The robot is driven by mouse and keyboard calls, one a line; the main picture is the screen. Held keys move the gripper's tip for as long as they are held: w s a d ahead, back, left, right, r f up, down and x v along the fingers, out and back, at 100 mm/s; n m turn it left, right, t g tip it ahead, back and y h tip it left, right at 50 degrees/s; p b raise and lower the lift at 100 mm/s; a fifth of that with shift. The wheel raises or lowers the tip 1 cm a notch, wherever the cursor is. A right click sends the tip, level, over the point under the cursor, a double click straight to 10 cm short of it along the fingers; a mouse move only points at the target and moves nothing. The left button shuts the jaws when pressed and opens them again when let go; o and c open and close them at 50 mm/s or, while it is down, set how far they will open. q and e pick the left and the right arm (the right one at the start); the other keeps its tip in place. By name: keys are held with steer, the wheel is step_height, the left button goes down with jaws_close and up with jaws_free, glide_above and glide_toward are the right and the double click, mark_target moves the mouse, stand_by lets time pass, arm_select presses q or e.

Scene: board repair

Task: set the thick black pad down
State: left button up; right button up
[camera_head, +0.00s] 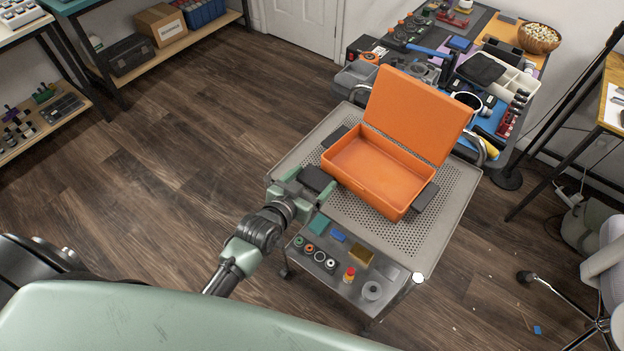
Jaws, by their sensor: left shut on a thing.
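My left gripper (308,185) is shut on a thick black pad (318,178) near the left edge of a grey perforated cart top (432,236). The pad is close to the left corner of an open orange box (366,173). I cannot tell whether the pad touches the cart top. The box is empty inside, with its lid raised at the back. My right gripper is not in view.
Dark pieces lie beside the box, at its back left (335,136) and right (425,197). The cart's front shelf holds small parts, a red-capped bottle (349,274) and a grey ring (372,291). A cluttered workbench stands behind. The front right cart top is clear.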

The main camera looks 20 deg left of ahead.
arm_select(q)
steer(key=o, duration=1.6)
steer(key=shift+f, duration=0.15)
steer(key=shift+o, duration=0.2)
steer(key=shift+s+r, duration=0.2)
steer(key=v, duration=1.2)
steer(key=s+a+f+g+y, duration=0.1)
steer(key=s+f+g, duration=0.35)
steer(key=f, duration=1.05)
steer(key=s+a+f+g, duration=0.15)
steer(key=s+f, duration=0.55)
steer(key=f, duration=0.8)
steer(key=s+a+f+g, duration=0.1)
steer(key=s+f+g, duration=0.2)
steer(key=s+f, duration=0.4)
steer(key=s+a+f+g+y, duration=0.1)
steer(key=s+f+g, duration=0.2)
steer(key=s+f, duration=0.4)
steer(key=s, duration=0.8)
steer(key=shift+f+g+y, duration=0.3)
steer(key=shift+g, duration=0.1)
